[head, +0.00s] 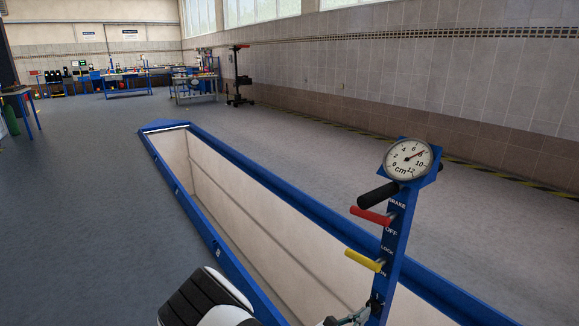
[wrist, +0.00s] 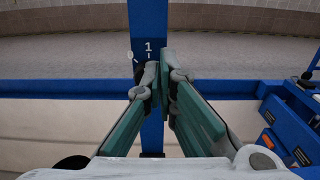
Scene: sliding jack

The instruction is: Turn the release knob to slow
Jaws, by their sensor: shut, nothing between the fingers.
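A blue post (head: 399,235) carries a round dial gauge (head: 408,159), a red lever (head: 371,215) marked BRAKE and OFF, and a yellow lever (head: 364,260) marked LOCK and ON. My gripper (head: 365,314) is at the lower part of this post, below the yellow lever. A small dark part on the post there may be the release knob; my fingers mostly cover it. In the wrist view my gripper (wrist: 162,80) is shut with its fingertips in front of the blue post (wrist: 150,30). White marks 0 and 1 show just above the fingertips. No "slow" label is readable.
A long pit with a blue rim (head: 285,192) runs under the post. A black handle (head: 378,194) sticks out left below the gauge. Workbenches (head: 128,80) stand far back left. Blue metal parts (wrist: 290,115) show at the right of the wrist view. Grey floor left is clear.

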